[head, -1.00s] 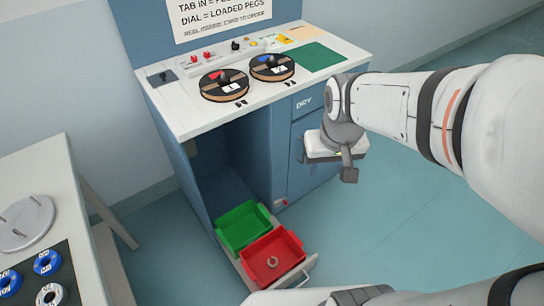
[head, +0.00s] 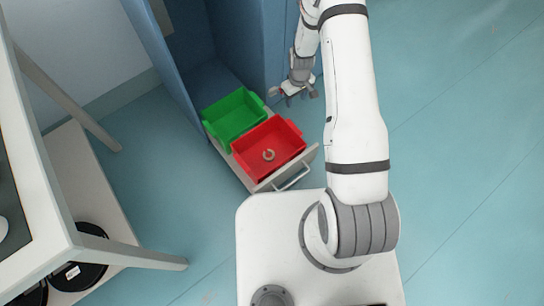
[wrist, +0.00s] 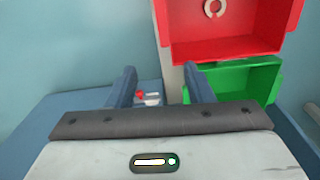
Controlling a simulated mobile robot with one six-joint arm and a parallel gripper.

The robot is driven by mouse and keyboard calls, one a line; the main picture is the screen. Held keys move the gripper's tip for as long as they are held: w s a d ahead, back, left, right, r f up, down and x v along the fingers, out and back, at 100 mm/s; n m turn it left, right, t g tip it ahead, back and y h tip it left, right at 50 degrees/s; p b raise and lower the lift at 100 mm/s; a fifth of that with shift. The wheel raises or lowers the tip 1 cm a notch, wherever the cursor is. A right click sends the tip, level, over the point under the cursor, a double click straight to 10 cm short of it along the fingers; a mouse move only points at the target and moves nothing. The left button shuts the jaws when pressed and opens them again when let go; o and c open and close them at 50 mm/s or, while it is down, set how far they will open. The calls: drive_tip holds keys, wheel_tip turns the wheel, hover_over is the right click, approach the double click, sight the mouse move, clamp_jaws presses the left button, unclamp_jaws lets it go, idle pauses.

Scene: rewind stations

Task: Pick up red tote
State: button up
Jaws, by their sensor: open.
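The red tote (head: 283,143) sits in the front of a pulled-out drawer, with a small pale ring (head: 268,155) lying inside it. It also shows in the wrist view (wrist: 222,48) at the top right, with the ring (wrist: 213,8) in it. My gripper (head: 296,97) is up and to the right of the red tote, apart from it, beside the cabinet front. In the wrist view my gripper's two fingers (wrist: 160,80) are apart with nothing held between them.
A green tote (head: 236,117) sits behind the red one in the drawer (head: 262,186), whose handle (head: 293,178) faces front. The blue cabinet (head: 235,40) stands behind. A white table (head: 40,190) is at the left, with black reels (head: 88,262) on a lower shelf. Floor at right is clear.

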sight(294, 127)
drive_tip(key=shift+n, duration=0.5)
drive_tip(key=f+b, duration=0.1)
drive_tip(key=f, duration=0.4)
drive_tip(key=s+f+b, duration=0.1)
drive_tip(key=f, duration=0.3)
drive_tip(key=f+b, duration=0.1)
drive_tip(key=f, duration=0.4)
drive_tip(key=shift+s+f, duration=0.2)
drive_tip(key=shift+f, duration=0.1)
wheel_tip(294, 127, down, 6)
drive_tip(key=b, duration=0.2)
drive_tip(key=shift+d+r+b, duration=0.15)
drive_tip(key=shift+b, duration=0.15)
drive_tip(key=shift+c, duration=0.2)
drive_tip(key=shift+r, duration=0.1)
clamp_jaws()
